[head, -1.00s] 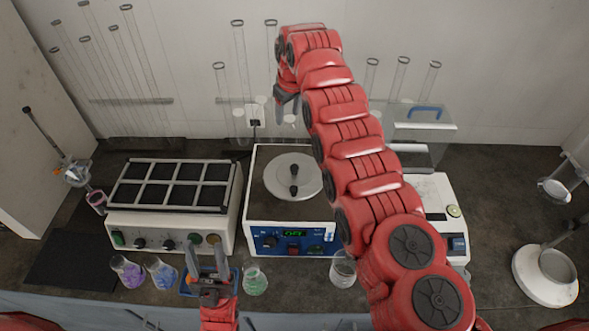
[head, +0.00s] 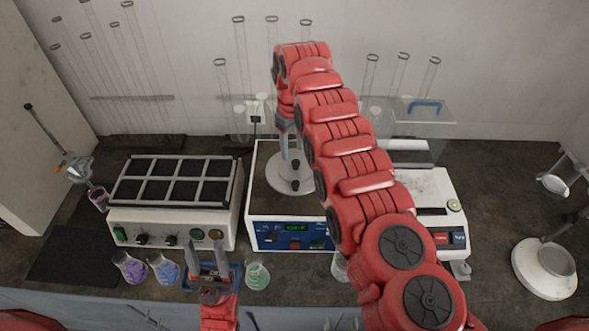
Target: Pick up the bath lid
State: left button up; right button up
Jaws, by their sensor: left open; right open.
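The bath lid (head: 279,183) appears to be the round, pale metal disc with black knobs on top of the white and blue bath unit (head: 288,211) in the middle of the bench. My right gripper (head: 290,146) points down over the far part of the lid, and its fingers partly cover the disc. I cannot tell whether the fingers touch a knob. My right arm hides the lid's right side. My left gripper (head: 208,250) is open and empty at the front edge, left of the bath unit, with its fingers pointing away from me.
A dry block heater (head: 180,225) stands left of the bath unit. A white instrument (head: 440,185) stands to its right, behind my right arm. Flasks with purple (head: 131,270), blue (head: 164,271) and green liquid (head: 257,275) line the front edge. Glass tubes stand along the back wall.

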aim_at(296, 162)
jog(key=shift+w+d+f+p, duration=0.15)
jog(key=shift+f+p, duration=0.2)
jog(key=shift+f, duration=0.3)
jog(key=f, duration=0.2)
jog(key=f+p, duration=0.1)
jog(key=shift+s+d+f, duration=0.25)
jog(key=shift+s+d, duration=0.1)
jog(key=shift+d, duration=0.05)
jog(key=shift+a+f, duration=0.1)
jog(key=shift+f, duration=0.15)
jog(key=shift+w+a+f, duration=0.15)
jog(key=shift+w, duration=0.1)
jog(key=shift+c, duration=0.2)
jog(key=shift+s+d, duration=0.1)
jog(key=shift+d, duration=0.1)
jog(key=c, duration=0.7)
grip_shut()
jog(key=shift+a, duration=0.1)
